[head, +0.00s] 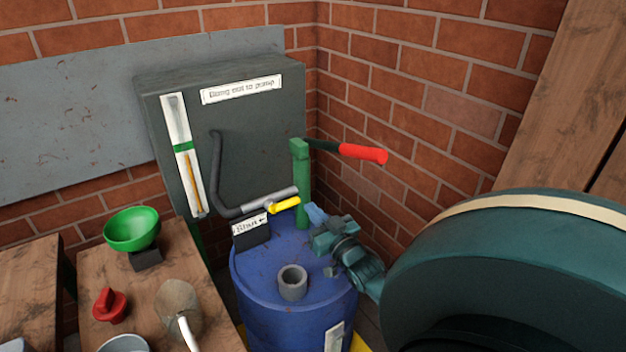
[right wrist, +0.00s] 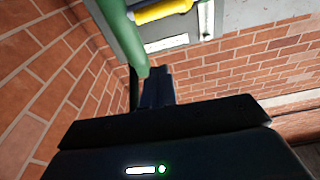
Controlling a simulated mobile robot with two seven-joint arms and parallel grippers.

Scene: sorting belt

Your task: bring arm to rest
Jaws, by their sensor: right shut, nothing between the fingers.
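My right gripper (head: 316,214) shows in the head view above the blue drum, just right of the foot of the green pump post (head: 301,185). Its fingers are shut and hold nothing. In the right wrist view the closed fingers (right wrist: 157,88) point up toward the green post (right wrist: 124,38) and a yellow handle (right wrist: 162,11); I cannot tell the exact gap. In the head view the yellow handle (head: 285,205) is left of my fingertips. My left gripper is not in view.
The blue drum (head: 262,266) has an open grey neck (head: 292,282). A red-handled lever (head: 362,153) sticks out above. A grey tank (head: 247,135) stands behind. Brick walls close the corner.

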